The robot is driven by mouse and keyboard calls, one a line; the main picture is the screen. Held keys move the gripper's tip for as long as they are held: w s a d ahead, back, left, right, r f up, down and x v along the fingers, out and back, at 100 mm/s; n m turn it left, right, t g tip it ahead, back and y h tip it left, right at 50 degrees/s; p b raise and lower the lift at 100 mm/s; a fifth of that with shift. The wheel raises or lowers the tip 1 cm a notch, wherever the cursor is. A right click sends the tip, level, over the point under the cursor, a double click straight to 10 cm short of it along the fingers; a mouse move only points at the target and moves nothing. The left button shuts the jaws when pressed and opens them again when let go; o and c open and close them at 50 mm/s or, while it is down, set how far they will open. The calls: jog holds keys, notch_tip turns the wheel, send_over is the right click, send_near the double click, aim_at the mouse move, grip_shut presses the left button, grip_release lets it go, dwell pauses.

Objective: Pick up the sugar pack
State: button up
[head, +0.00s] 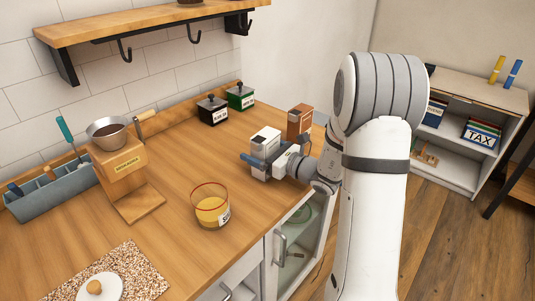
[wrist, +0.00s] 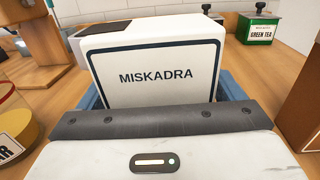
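A white box-shaped pack (head: 265,139) with a dark top stands upright on the wooden counter. In the wrist view the white pack (wrist: 155,75) shows the dark-framed word MISKADRA; no sugar label is readable on it. My gripper (head: 268,162) is low at the counter, with its blue fingers on either side of this pack. Whether they press on it is unclear, and its lower part is hidden by the gripper. A glass jar (head: 211,208) with yellow contents stands closer; its label ends in AR in the wrist view (wrist: 10,140).
A brown pack (head: 299,123) stands just behind my gripper. Black (head: 212,110) and green (head: 240,97) tins stand near the wall. A wooden stand (head: 125,170), blue-grey tool tray (head: 50,193) and speckled board (head: 125,270) are left.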

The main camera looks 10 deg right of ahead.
jog(key=c, duration=1.1)
jog(key=shift+r, duration=0.1)
